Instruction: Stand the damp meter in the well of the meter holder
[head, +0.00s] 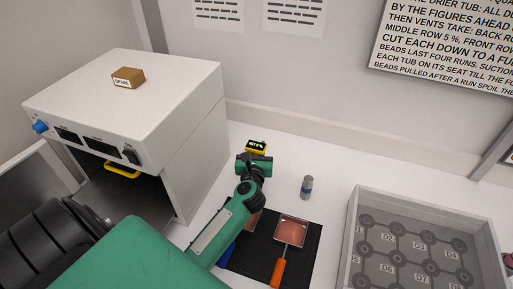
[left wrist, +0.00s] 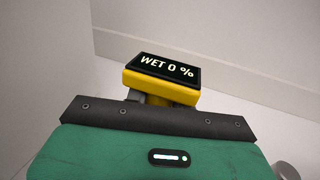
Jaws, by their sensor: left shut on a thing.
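The damp meter (head: 257,146) is yellow with a black display, beyond my left gripper (head: 254,158) in the head view. In the left wrist view the damp meter (left wrist: 162,85) reads "WET 0 %", its display facing the camera. My left gripper (left wrist: 160,101) is shut on its yellow body; the fingers are mostly hidden by the gripper's own housing. I cannot tell whether the meter touches the counter. I cannot make out the meter holder in either view; my left arm and hand hide part of the counter. My right gripper is not in view.
A white cabinet (head: 188,118) with an open front stands left of my left arm. A small grey-blue jar (head: 306,187) stands to the right. A black mat (head: 307,246) holds an orange-handled tool (head: 280,265). A grey walled tray (head: 353,236) is at right.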

